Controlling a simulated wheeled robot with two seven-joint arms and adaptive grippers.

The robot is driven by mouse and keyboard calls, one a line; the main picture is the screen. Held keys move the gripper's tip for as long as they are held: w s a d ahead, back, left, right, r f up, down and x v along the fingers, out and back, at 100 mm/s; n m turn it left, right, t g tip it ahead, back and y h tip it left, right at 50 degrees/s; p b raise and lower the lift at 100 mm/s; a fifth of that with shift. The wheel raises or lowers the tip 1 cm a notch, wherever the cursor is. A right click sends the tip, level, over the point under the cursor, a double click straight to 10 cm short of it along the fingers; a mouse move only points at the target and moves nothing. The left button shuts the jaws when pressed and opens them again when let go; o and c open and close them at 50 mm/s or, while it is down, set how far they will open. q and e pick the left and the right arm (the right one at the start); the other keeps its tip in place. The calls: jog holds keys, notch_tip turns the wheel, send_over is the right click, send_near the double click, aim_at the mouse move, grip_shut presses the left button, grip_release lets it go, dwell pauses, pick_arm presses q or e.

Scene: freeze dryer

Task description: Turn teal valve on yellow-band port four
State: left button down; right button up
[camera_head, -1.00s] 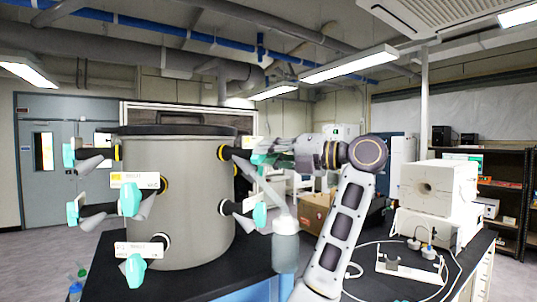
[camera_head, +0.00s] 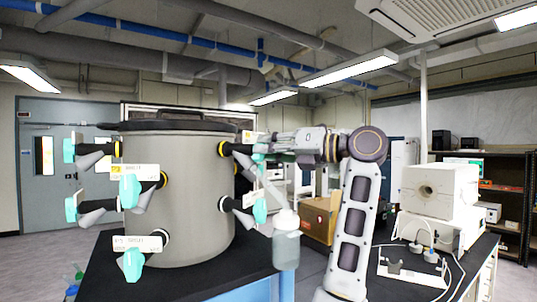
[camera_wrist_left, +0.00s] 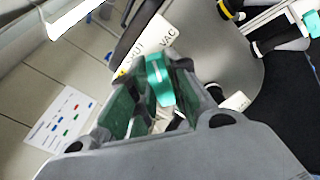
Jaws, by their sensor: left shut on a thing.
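The grey freeze-dryer drum (camera_head: 190,215) stands on the bench, with several black ports and teal valves around it. The port at its upper right has a yellow band (camera_head: 222,149). My left gripper (camera_head: 262,152) is at the outer end of this port, in front of part of its fitting. In the left wrist view, the teal valve (camera_wrist_left: 158,80) sits between the green-padded fingers, and the gripper (camera_wrist_left: 150,98) is shut on it. The port's number cannot be read. My right gripper is not in view.
A clear flask (camera_head: 286,250) hangs below my left gripper near the drum's right side. Other teal valves (camera_head: 130,190) stick out at the drum's front and left. A white furnace-like box (camera_head: 438,190) and a small stand (camera_head: 412,270) are on the right bench.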

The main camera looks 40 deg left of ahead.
pick_arm(q)
jog(key=n+b, duration=0.2)
jog(key=n, duration=0.3)
jog(key=shift+f, duration=0.1)
jog(key=n+b, duration=0.1)
jog(key=n, duration=0.4)
jog(key=shift+s+b, duration=0.2)
jog(key=shift+b, duration=0.2)
jog(key=n+b, duration=0.1)
jog(key=n, duration=0.6)
jog(key=shift+s+f+b, duration=0.1)
jog(key=shift+b, duration=0.25)
jog(key=shift+n, duration=0.7)
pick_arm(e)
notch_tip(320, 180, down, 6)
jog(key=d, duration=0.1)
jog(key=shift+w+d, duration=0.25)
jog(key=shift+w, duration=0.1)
pick_arm(q)
jog(key=shift+n, duration=0.4)
